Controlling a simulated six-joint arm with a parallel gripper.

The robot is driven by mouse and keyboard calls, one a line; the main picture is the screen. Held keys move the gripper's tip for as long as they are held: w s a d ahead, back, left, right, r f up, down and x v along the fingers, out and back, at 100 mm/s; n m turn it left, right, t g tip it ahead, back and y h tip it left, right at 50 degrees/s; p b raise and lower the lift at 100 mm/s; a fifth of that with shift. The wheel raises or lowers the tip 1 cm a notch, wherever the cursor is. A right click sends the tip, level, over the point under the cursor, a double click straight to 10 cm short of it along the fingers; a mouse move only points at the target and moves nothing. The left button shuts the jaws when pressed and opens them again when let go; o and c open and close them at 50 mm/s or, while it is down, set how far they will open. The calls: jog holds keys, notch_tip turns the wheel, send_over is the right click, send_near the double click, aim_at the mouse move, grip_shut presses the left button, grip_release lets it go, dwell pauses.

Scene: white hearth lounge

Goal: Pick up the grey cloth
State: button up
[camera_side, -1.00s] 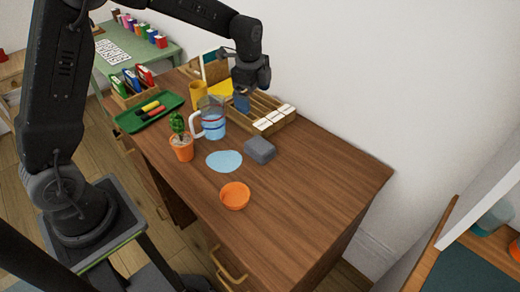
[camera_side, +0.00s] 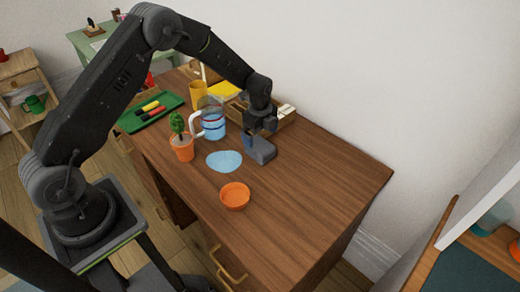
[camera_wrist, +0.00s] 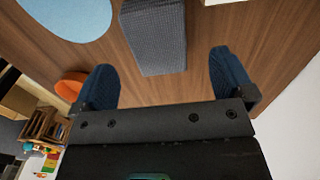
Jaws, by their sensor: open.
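The grey cloth (camera_side: 262,152) is a folded block lying on the wooden desk, just right of the light blue patch. It also shows in the wrist view (camera_wrist: 154,38), top middle, ahead of my fingers. My gripper (camera_side: 261,130) is directly above the cloth and hides part of its far side. In the wrist view my gripper (camera_wrist: 172,80) is open, with its blue fingertips spread wider than the cloth, one on each side. I see no contact between the fingers and the cloth.
A light blue patch (camera_side: 224,161) lies beside the cloth. A clear pitcher (camera_side: 212,125), a potted plant (camera_side: 181,147) and an orange bowl (camera_side: 235,196) stand nearby. A wooden rack (camera_side: 285,118) is behind my gripper. The desk's right side is clear.

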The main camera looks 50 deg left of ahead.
aim_at(260, 145)
notch_tip(260, 145, down, 5)
jog(key=shift+s+d+f, duration=0.1)
jog(key=shift+s, duration=0.05)
jog(key=c, duration=0.9)
notch_tip(260, 145, up, 10)
jog(key=shift+r, duration=0.1)
dwell(0.5)
